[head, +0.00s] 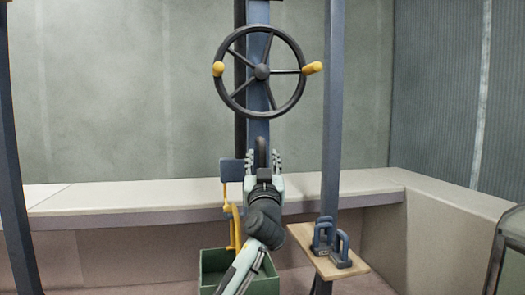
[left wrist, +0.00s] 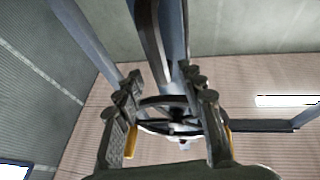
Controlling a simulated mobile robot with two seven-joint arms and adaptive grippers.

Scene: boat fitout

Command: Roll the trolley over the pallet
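No trolley can be made out in these views, and no pallet that I can identify. A dark spoked handwheel (head: 262,72) with two yellow handles is mounted on a blue upright post (head: 258,125). My left gripper (head: 263,156) points up in front of the post, below the wheel and apart from it. Its two fingers are spread, and a dark rounded part shows between them in the head view. In the left wrist view the open fingers (left wrist: 168,112) frame the wheel (left wrist: 160,101) beyond them. My right gripper is out of view.
A wooden board (head: 348,270) with blue shackle-like pieces (head: 342,250) is at the right. A green bin (head: 265,284) stands below my left arm. A yellow part (head: 236,228) hangs beside the post. Blue uprights (head: 333,110) flank the space; a pale ledge (head: 130,195) runs behind.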

